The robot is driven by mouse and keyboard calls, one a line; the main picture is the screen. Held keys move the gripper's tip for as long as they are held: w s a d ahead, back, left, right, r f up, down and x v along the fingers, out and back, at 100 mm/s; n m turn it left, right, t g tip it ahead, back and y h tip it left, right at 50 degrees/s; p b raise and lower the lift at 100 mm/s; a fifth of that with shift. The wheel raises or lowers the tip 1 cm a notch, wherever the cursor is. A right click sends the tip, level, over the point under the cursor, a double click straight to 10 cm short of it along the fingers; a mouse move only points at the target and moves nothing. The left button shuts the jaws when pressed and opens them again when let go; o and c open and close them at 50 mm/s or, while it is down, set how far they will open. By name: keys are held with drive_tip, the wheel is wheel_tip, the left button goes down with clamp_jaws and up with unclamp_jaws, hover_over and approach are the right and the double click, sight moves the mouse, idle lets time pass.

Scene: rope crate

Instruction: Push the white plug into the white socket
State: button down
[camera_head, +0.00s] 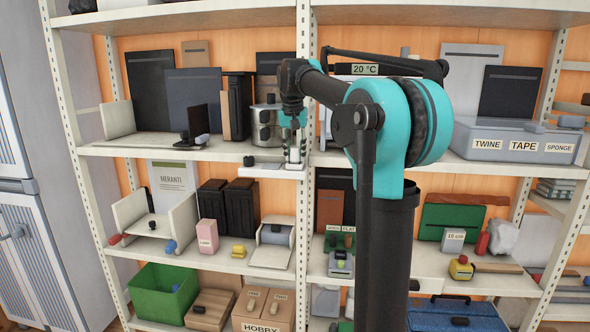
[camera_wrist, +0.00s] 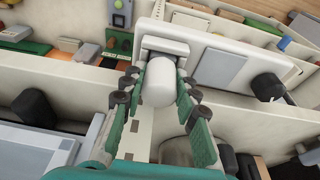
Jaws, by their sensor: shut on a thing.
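The white plug (camera_wrist: 159,84) is a short white cylinder held between the green fingers of my gripper (camera_wrist: 157,79) in the wrist view. The white socket (camera_wrist: 177,47) is a raised square-framed block on a pale board, right at the plug's far end. The plug meets or overlaps the socket's opening in the picture; I cannot tell how deep it sits. In the head view my gripper (camera_head: 294,147) points down over the right end of the small pale board (camera_head: 262,172). The plug is too small to make out clearly there.
The pale board has a grey panel (camera_wrist: 222,66) and a black knob (camera_wrist: 267,86) beside the socket. A steel pot (camera_head: 265,124) stands close behind my gripper on the shelf. A shelf upright (camera_head: 303,60) rises beside my gripper. A twine and tape box (camera_head: 515,140) stands right.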

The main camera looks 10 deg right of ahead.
drive_tip(key=c, duration=1.1)
unclamp_jaws()
drive_tip(key=shift+o, duration=0.2)
drive_tip(key=shift+r, duration=0.1)
drive_tip(key=v, duration=1.2)
drive_tip(key=shift+s+a, duration=0.1)
